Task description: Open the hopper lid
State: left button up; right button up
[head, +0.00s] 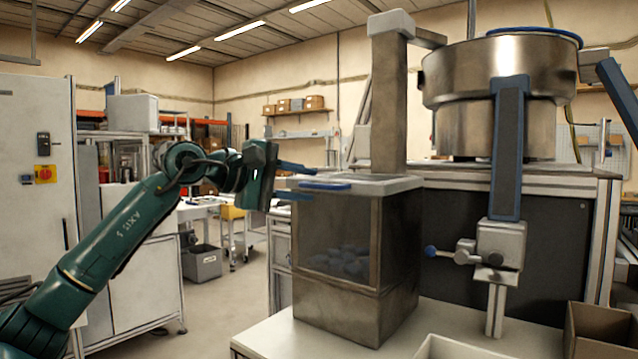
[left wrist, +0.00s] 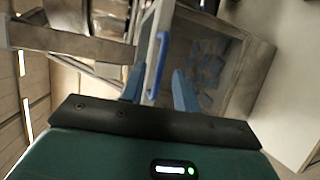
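The hopper (head: 345,240) is a grey metal box with a clear front window, and dark blue pieces lie inside. Its pale lid (head: 385,186) lies flat on top, shut. A blue bar handle (head: 325,186) runs along the lid's front edge; it also shows in the left wrist view (left wrist: 157,65). My left gripper (head: 312,183) is open at the hopper's left front, its blue fingers above and below the level of the handle. In the left wrist view (left wrist: 158,88) the handle lies between the fingertips, with gaps on both sides. My right gripper is out of view.
A grey column (head: 389,100) rises behind the lid. A steel bowl feeder (head: 500,95) stands right of it. A pale bin (head: 455,348) and a brown box (head: 600,330) stand at the front right of the white table (head: 275,342). The space left of the hopper is open.

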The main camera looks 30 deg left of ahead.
aim_at(316, 186)
pick_arm(q)
jog(key=shift+x, duration=1.95)
jog(key=shift+c, duration=0.3)
grip_shut()
